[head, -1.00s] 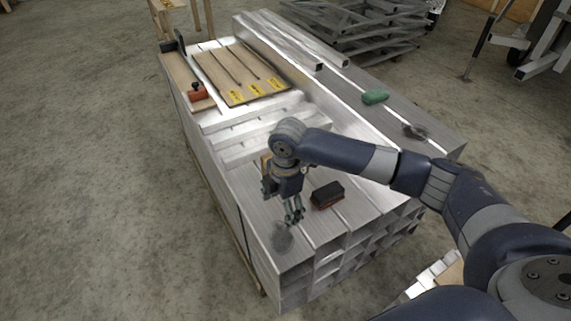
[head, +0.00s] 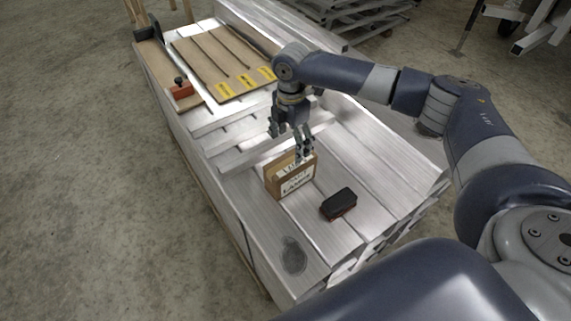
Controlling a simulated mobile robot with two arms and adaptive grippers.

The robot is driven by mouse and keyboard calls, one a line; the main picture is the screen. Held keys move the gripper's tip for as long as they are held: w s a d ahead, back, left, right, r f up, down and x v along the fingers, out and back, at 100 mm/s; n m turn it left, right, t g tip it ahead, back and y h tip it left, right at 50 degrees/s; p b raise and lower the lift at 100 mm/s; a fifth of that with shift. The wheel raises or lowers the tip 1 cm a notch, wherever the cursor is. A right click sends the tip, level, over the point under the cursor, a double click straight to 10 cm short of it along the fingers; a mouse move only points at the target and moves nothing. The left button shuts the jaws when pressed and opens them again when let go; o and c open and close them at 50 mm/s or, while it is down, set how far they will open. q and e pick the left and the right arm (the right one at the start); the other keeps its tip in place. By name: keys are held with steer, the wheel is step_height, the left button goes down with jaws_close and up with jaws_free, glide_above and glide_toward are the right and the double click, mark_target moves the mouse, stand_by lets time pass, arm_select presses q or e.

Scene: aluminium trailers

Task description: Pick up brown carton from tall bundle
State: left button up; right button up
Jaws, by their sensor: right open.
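A brown carton (head: 275,181) with white labels stands on the metal tube bundle (head: 248,208), near the middle of the head view. My right gripper (head: 290,145) is open, pointing down over the carton. One finger overlaps the carton's top right edge in the picture; I cannot tell whether it touches. The other finger is behind and left of the carton's top. My left gripper is not in view.
A black and red block (head: 338,203) lies just right of the carton. A dark grey wad (head: 293,255) lies in front. Concrete floor is clear on the left.

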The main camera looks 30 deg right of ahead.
mark_target(291, 161)
steer(key=f, duration=0.4)
steer(key=shift+s, duration=0.4)
steer(key=shift+a+f, duration=0.1)
steer(key=shift+f, duration=0.3)
steer(key=f, duration=0.4)
steer(key=shift+s+a+f, duration=0.15)
steer(key=shift+s+f, duration=0.1)
steer(key=shift+s, duration=0.1)
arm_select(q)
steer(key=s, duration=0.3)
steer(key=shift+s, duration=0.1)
arm_select(e)
steer(key=c, duration=1.5)
